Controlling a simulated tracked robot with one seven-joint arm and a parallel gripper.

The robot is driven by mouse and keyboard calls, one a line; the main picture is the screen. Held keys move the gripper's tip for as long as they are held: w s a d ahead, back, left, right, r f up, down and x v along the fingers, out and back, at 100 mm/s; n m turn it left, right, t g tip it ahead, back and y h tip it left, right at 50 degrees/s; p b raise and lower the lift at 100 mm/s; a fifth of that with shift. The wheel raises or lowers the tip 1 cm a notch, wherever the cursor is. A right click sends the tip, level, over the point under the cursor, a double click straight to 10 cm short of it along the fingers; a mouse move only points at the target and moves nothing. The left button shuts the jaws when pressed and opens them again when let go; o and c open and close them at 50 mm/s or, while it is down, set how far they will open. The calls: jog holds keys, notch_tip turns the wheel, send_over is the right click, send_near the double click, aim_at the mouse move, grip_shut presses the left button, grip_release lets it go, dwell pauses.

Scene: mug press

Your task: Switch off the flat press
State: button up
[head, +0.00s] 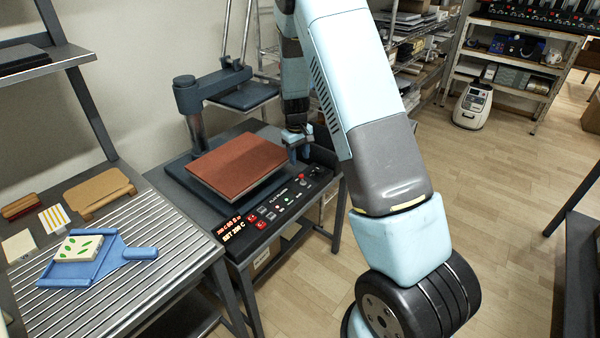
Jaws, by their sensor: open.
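The flat press (188,98) stands on a dark table, its upper plate swung away behind on the post. Its reddish-brown lower pad (240,160) lies bare. The black control panel (272,215) runs along the front right edge, with lit orange digits (233,231) at its left end, red buttons, a few small lamps and a red control (301,177) near its right end. My gripper (298,158) is open and points down just above the panel's right end, beside the red control. Whether it touches anything there I cannot tell.
A ribbed metal table (140,262) at left holds a blue paddle (100,262) with a leaf-patterned tile (80,247), and a wooden board (98,190). A shelf rack and a white canister machine (472,106) stand at the back right. The wooden floor at right is largely free.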

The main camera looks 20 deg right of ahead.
aim_at(301, 174)
jog(key=f, duration=0.7)
jog(key=shift+w+d+f, duration=0.1)
jog(key=shift+d+f, duration=0.2)
jog(key=shift+f, duration=0.1)
grip_shut()
